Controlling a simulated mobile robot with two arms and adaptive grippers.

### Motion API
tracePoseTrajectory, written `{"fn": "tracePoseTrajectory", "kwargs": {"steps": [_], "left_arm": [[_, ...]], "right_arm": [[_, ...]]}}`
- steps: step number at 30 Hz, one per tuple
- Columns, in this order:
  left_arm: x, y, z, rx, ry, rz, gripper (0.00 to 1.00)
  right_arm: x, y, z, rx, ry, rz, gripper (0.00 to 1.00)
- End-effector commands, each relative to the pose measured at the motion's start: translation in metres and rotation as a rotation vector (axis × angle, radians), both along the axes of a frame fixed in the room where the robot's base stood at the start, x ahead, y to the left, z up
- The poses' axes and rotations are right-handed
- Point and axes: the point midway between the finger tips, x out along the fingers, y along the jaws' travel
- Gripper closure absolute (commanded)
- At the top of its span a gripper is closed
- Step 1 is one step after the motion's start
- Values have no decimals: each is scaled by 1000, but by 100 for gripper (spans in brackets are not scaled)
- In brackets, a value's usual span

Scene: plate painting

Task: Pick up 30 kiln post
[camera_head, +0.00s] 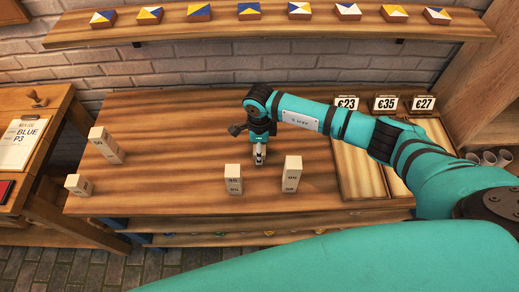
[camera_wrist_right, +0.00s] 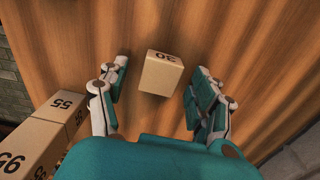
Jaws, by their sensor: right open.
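In the right wrist view the kiln post marked 30 (camera_wrist_right: 162,73) is a small beige block on the wooden table. It lies ahead of my right gripper (camera_wrist_right: 160,88), between the lines of its two fingers, with a gap on each side. The gripper is open and empty. In the head view my right gripper (camera_head: 259,157) points down over the middle of the table; I cannot pick out the 30 post there. My left gripper is not in view.
Posts marked 55 (camera_wrist_right: 65,107) and 95 (camera_wrist_right: 20,155) stand close on the left in the wrist view. In the head view, posts stand at front middle (camera_head: 233,180), right of it (camera_head: 292,174), and at left (camera_head: 105,145). Price signs (camera_head: 385,104) stand at back right.

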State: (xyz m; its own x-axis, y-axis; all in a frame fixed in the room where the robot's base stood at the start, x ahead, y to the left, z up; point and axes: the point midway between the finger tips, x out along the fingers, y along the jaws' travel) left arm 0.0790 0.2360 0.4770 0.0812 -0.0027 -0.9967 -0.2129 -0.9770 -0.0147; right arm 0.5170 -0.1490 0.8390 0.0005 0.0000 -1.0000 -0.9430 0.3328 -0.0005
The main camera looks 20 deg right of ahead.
Motion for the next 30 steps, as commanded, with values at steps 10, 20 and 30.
{"fn": "tracePoseTrajectory", "kwargs": {"steps": [10,20,30], "left_arm": [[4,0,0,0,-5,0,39],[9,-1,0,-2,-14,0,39],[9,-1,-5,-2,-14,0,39]], "right_arm": [[0,0,0,0,0,0,58],[0,0,1,0,0,0,96],[2,0,17,2,-4,2,96]]}}
